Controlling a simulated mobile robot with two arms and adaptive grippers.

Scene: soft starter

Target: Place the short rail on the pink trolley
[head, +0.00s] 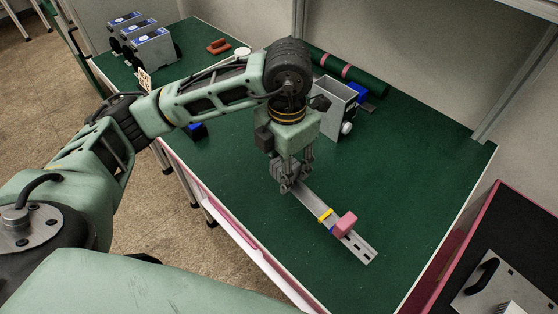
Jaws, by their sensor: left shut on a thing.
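The short rail (362,250) is a grey slotted metal strip over the green bench top in the middle of the head view. It carries a yellow band (325,215), a bit of blue and a pink block (345,223). My left gripper (289,184) points down and is shut on the rail's far-left end, hiding that end. I cannot tell if the rail touches the bench or is slightly above it. A pink-edged surface with a dark top, apparently the pink trolley (459,239), stands at the right edge, partly cut off. My right gripper is not in view.
The green bench (240,202) is clear around the rail. A grey box (336,112), a green roll with pink bands (347,71) and blue-labelled units (152,48) stand farther back. A metal post (513,82) rises at the right. A plate with a black handle (485,276) lies on the trolley.

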